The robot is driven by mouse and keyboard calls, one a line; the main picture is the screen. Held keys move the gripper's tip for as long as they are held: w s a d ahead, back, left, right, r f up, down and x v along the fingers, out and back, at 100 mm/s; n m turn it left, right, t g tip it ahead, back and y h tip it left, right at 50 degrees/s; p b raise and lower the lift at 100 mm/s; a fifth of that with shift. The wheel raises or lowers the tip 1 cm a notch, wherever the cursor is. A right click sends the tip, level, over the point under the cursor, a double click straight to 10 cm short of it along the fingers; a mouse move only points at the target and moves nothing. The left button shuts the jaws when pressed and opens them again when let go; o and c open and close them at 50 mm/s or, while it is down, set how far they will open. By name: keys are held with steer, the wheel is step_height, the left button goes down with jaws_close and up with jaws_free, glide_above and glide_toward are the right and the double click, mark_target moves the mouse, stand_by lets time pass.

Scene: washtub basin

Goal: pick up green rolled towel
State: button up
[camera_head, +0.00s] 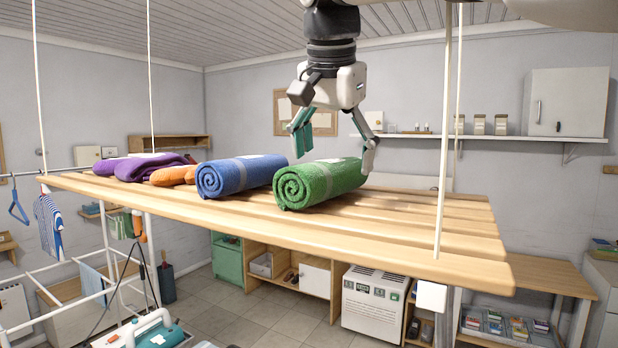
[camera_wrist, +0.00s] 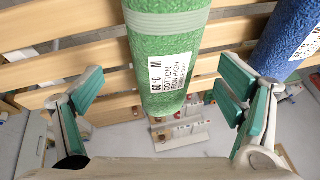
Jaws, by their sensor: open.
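The green rolled towel (camera_head: 320,184) lies on a hanging slatted wooden shelf (camera_head: 400,231), its spiral end facing the camera. In the wrist view the green towel (camera_wrist: 170,55) shows a paper label and lies between the two fingers, with a gap on each side. My gripper (camera_head: 336,150) is open, above and around the towel's far part in the head view. My gripper also shows in the wrist view (camera_wrist: 158,112), with teal pads on its fingers. Nothing is held.
A blue rolled towel (camera_head: 236,175) lies close to the left of the green one. Orange rolled cloth (camera_head: 173,175) and purple folded cloth (camera_head: 150,165) lie farther left. White ropes (camera_head: 444,130) hold up the shelf. The shelf's right part is bare.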

mark_target(332, 158)
steer(key=shift+p+x, duration=0.45)
steer(key=shift+x, duration=1.45)
steer(key=shift+w, duration=0.15)
steer(key=c, duration=1.3)
steer(key=shift+r, duration=0.1)
steer(key=shift+c, duration=0.2)
steer(key=shift+r, duration=0.1)
